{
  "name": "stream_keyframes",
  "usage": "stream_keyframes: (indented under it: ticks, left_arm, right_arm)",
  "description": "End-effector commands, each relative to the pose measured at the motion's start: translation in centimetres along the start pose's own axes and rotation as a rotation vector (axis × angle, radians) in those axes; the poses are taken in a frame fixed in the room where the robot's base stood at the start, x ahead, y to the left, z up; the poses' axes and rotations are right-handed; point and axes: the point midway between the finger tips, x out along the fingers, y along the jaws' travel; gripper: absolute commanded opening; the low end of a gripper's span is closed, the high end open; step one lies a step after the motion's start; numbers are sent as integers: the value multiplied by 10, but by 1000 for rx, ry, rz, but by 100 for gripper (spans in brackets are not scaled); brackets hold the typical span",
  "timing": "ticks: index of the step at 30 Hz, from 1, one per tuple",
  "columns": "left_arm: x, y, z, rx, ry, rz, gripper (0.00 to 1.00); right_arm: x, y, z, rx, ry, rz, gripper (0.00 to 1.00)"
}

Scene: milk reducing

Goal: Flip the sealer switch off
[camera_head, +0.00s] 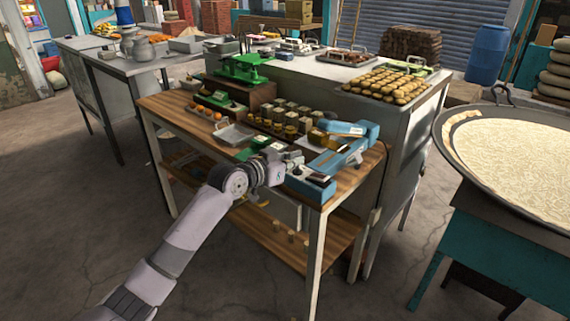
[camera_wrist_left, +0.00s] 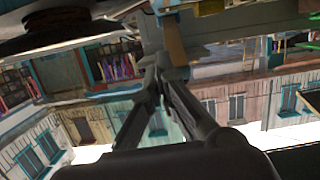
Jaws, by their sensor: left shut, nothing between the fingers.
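The sealer (camera_head: 312,186) is a light-blue machine with a raised blue arm, at the front right corner of the wooden table. Its switch is too small to make out in the head view. My left gripper (camera_head: 291,159) is at the left side of the sealer, close to its base; I cannot tell whether it touches. In the left wrist view the dark fingers of the left gripper (camera_wrist_left: 160,66) are together with nothing between them. I cannot pick out the sealer in the wrist view. My right gripper is not in view.
The wooden table (camera_head: 163,105) also holds a green scale (camera_head: 243,66), a metal tray (camera_head: 235,134) and rows of small jars (camera_head: 291,119). Behind it stands a metal counter with a tray of round pastries (camera_head: 388,84). A large round pan (camera_head: 510,140) stands at the right.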

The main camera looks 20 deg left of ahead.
Motion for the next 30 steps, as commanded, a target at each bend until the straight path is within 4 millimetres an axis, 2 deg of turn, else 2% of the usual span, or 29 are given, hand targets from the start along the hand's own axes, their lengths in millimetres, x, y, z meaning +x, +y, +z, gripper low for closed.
stream_keyframes:
  ticks: [4,10,26,28,30]
  left_arm:
    - [-22,-2,2,3,-1,-2,0]
    - [-35,-2,0,1,-1,-2,0]
    - [-36,-2,1,0,-2,-2,0]
    - [-34,-4,8,-6,-11,-8,0]
    - [-29,-9,27,-20,-34,-23,0]
  right_arm:
    - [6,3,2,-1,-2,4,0]
    - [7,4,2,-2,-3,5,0]
    - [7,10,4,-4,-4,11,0]
    - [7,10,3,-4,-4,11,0]
    - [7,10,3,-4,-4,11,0]
